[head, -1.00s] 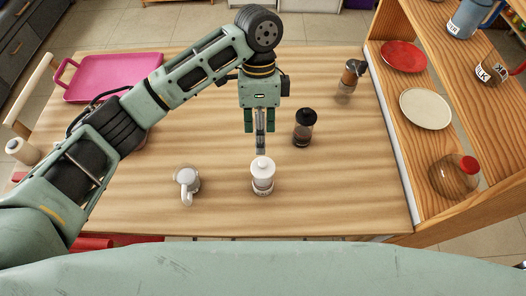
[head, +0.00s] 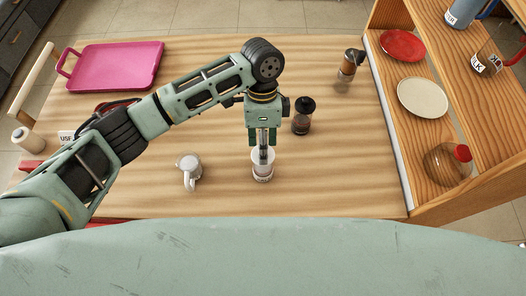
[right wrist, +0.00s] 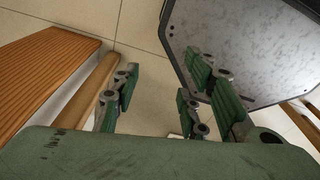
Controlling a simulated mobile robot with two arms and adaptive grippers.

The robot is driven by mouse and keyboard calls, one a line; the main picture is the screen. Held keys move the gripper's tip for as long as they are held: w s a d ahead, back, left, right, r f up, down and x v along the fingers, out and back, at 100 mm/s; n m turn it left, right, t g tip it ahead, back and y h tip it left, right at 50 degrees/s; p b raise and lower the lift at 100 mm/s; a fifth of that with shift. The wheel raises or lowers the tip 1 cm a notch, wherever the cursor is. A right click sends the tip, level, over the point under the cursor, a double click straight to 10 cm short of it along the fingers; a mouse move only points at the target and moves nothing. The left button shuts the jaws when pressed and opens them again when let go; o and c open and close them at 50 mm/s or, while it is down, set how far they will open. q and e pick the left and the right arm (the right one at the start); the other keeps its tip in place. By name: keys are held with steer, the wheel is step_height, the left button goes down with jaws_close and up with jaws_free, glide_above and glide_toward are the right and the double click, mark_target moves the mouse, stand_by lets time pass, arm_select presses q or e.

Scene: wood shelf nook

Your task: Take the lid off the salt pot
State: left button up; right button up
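A small white pot (head: 262,174) with a label, too small to read, stands upright near the table's front edge in the head view; I take it for the salt pot. My left gripper (head: 263,153) points straight down over it, with its fingertips at the pot's top. The gripper hides the white lid and its knob, and I cannot tell whether the fingers are closed on it. My right gripper (right wrist: 162,78) is open and empty in the right wrist view, with floor between its fingers; it is not in the head view.
A white jug (head: 188,172) stands left of the pot. A pink tray (head: 115,65) lies back left. A wooden shelf (head: 400,150) with plates borders the table's right side.

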arm_select(q)
steer(key=c, duration=0.5)
steer(key=shift+c, duration=0.2)
arm_select(e)
steer(key=shift+s, duration=0.7)
arm_select(q)
steer(key=shift+r, duration=0.15)
arm_select(e)
steer(key=shift+f, duration=0.1)
arm_select(q)
steer(key=shift+r, duration=0.25)
step_height(320, 180, up, 4)
steer(key=shift+a+f+b, duration=0.15)
steer(key=shift+f+b, duration=0.1)
steer(key=shift+b, duration=0.4)
steer(key=s+a+r, duration=0.4)
steer(key=a+r, duration=0.2)
steer(key=a, duration=0.4)
steer(key=shift+a+r+b, duration=0.35)
steer(key=shift+r, duration=0.05)
arm_select(e)
steer(key=shift+w+d+f, duration=0.15)
steer(key=shift+f, duration=0.35)
steer(key=shift+w+d+f, duration=0.1)
steer(key=shift+f, duration=0.35)
